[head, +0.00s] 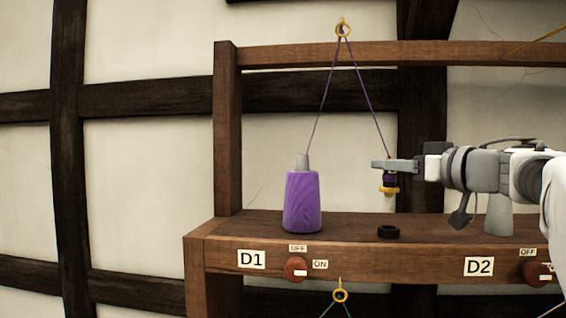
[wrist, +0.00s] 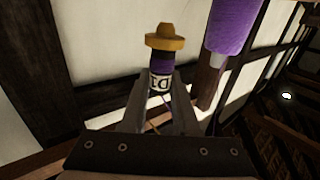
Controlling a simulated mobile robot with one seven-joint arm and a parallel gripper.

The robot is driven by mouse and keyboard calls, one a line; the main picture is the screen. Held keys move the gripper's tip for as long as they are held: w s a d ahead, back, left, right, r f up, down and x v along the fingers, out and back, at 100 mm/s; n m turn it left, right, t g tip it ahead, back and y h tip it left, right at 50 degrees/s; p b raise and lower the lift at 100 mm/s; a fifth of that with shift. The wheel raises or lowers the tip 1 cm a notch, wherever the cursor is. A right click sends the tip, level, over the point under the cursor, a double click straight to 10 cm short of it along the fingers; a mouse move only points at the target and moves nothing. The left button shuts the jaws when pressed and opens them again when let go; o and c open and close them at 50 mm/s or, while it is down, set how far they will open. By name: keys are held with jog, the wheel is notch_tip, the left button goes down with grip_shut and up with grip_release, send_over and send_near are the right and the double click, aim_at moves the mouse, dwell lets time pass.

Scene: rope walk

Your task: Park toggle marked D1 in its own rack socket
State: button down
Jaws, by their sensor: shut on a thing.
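The toggle (head: 390,184) is a small dark and purple peg with a yellow flange and tip pointing down. My gripper (head: 388,166) is shut on its upper part and holds it in the air, roughly upright. In the wrist view the toggle (wrist: 162,62) sits between my fingertips (wrist: 160,88), with a white label partly covered by the fingers; it seems to read D1 upside down. A black ring socket (head: 388,231) lies on the rack shelf (head: 350,222), below the toggle and apart from it. The D1 plate (head: 251,259) is on the shelf front at left.
A purple bobbin (head: 302,202) stands on the shelf left of the socket. A purple cord (head: 322,100) runs from it through a yellow eye (head: 342,29) down to the toggle. A red-brown knob (head: 296,269) and the D2 plate (head: 479,266) are on the front.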

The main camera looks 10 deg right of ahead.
aim_at(392, 194)
jog(key=shift+s+f+b, duration=0.1)
jog(key=shift+f+b, duration=2.2)
jog(key=shift+f, duration=0.55)
jog(key=shift+s+r+p, duration=0.1)
jog(key=shift+p, duration=0.85)
jog(key=shift+f+b, duration=0.3)
jog(key=shift+f, duration=0.35)
jog(key=c, duration=0.9)
grip_release()
jog(key=shift+c, duration=0.2)
jog(key=shift+s+d, duration=0.1)
jog(key=p+v, duration=0.2)
jog(key=v, duration=0.8)
jog(key=shift+s, duration=0.45)
